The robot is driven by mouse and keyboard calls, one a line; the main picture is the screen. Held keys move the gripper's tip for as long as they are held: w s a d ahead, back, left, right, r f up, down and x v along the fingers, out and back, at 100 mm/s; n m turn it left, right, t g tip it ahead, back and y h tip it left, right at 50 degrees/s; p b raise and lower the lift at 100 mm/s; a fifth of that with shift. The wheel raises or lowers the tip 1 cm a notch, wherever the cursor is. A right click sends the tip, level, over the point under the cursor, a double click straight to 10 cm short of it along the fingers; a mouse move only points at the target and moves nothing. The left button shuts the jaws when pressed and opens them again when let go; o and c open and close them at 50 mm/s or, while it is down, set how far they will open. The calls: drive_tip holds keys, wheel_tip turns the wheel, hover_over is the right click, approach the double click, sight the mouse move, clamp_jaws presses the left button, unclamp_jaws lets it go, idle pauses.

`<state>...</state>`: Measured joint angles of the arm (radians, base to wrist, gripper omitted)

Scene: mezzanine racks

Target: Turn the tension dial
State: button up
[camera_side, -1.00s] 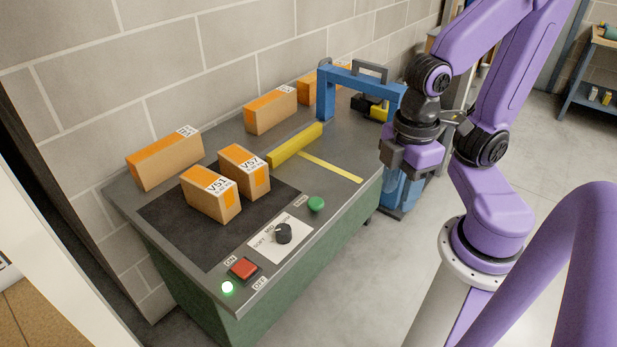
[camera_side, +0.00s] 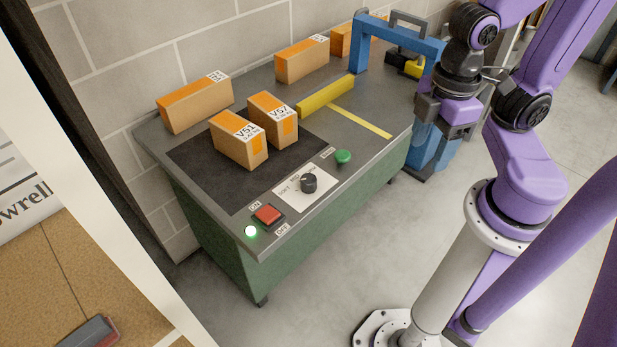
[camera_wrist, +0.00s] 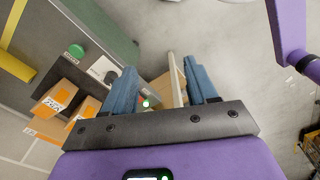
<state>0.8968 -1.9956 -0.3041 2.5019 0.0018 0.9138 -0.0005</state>
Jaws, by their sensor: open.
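The dial is a black knob (camera_side: 309,183) on a white printed plate (camera_side: 297,200) at the front edge of the bench in the side view. Its pointer setting is too small to read. In the wrist view the plate (camera_wrist: 101,68) shows just left of the left finger, with the knob partly hidden by that finger. My gripper (camera_side: 440,130) is to the right of the bench in the side view, apart from the dial. In the wrist view my gripper (camera_wrist: 160,75) has its two blue fingers spread, with nothing between them.
A green button (camera_side: 343,157) and a red switch (camera_side: 268,214) flank the dial; a green lamp (camera_side: 250,231) glows. Boxes (camera_side: 238,150) stand on the bench (camera_side: 330,220) behind. A yellow bar (camera_side: 326,95) and blue arch (camera_side: 400,37) are further back. Floor is free right of the bench.

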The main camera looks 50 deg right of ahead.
drive_tip(key=shift+o, duration=0.5)
drive_tip(key=shift+w+a, duration=0.15)
drive_tip(key=shift+w, duration=0.1)
drive_tip(key=n, duration=0.5)
hover_over(309, 178)
wheel_tip(309, 178, down, 6)
wheel_tip(309, 178, down, 18)
drive_tip(key=shift+r, duration=0.15)
drive_tip(key=c, duration=1.1)
